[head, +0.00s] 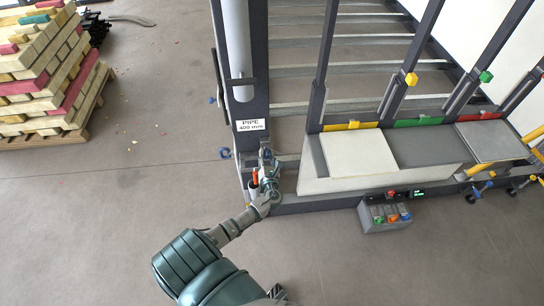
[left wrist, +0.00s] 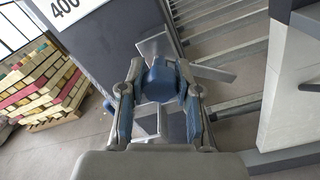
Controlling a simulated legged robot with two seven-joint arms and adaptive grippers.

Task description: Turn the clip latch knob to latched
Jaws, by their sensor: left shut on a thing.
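The clip latch knob (left wrist: 160,82) is a round blue knob with a grey plate behind it, at the foot of the dark post. In the left wrist view it sits between the two blue-padded fingers of my left gripper (left wrist: 158,108), which is shut on it. In the head view my left gripper (head: 268,178) reaches up to the post's base, beside the white PIPE 400 mm label (head: 251,125). There the knob is mostly hidden by the gripper and small. The latch position cannot be read clearly. My right gripper is not in view.
Pale and grey blocks (head: 325,184) stand right of the gripper, under yellow, green and red clips. A grey control box (head: 384,212) with coloured buttons stands on the floor. A pallet of stacked planks (head: 45,75) is far left.

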